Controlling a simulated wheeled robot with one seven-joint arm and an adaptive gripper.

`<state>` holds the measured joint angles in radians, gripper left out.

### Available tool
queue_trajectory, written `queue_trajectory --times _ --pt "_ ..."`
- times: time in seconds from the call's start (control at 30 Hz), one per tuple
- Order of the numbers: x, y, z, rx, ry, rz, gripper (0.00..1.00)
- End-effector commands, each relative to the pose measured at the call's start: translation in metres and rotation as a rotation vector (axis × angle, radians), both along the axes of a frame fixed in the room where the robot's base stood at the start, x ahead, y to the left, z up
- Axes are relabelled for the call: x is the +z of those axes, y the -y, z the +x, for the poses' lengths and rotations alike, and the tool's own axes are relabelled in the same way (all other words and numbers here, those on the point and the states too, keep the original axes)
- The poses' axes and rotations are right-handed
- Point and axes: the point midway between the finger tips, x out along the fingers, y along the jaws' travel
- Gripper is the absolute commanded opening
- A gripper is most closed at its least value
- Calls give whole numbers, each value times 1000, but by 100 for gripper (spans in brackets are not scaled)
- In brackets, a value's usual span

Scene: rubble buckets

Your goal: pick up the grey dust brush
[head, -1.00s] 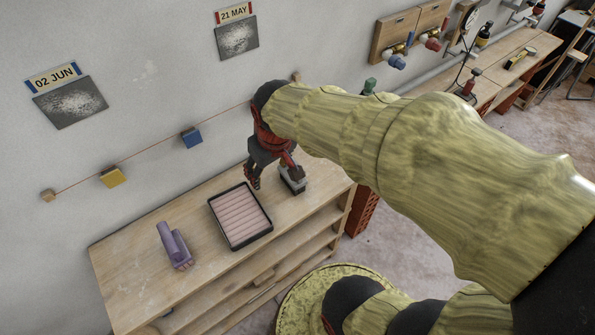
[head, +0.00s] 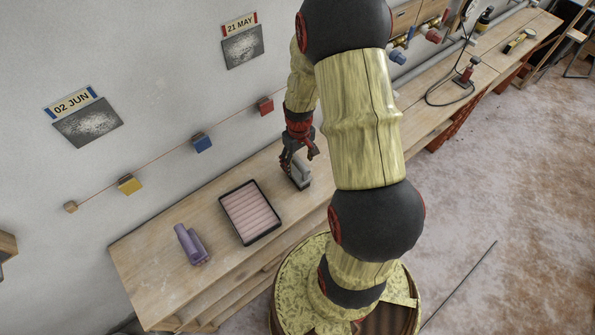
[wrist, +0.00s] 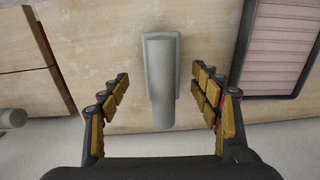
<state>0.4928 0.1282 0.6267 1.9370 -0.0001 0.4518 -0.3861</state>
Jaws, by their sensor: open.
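The grey dust brush (head: 301,179) lies on the wooden bench top, to the right of the dark-rimmed tray. In the wrist view the grey brush (wrist: 161,75) lies in the middle, with its long rounded handle towards me on a wider base. My gripper (head: 301,162) is over the brush, pointing down. In the wrist view my gripper (wrist: 161,78) is open, with one finger on each side of the brush and a gap on both sides. In the head view the fingers partly hide the brush.
The dark-rimmed tray (head: 232,220) with a pink ribbed inside is left of the grey brush. A purple brush-like object (head: 188,244) lies farther left. Coloured blocks, such as a blue one (head: 201,143), hang along a string on the wall. Bare bench lies between these things.

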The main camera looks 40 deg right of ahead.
Motion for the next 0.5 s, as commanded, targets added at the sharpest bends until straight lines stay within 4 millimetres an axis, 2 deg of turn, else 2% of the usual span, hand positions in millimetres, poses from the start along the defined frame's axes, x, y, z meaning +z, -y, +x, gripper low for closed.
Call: queue_trajectory --times 0.3,0.5 --pt "-41 -3 2 -1 -1 0 64" --pt "-47 -3 3 -1 3 -2 64"
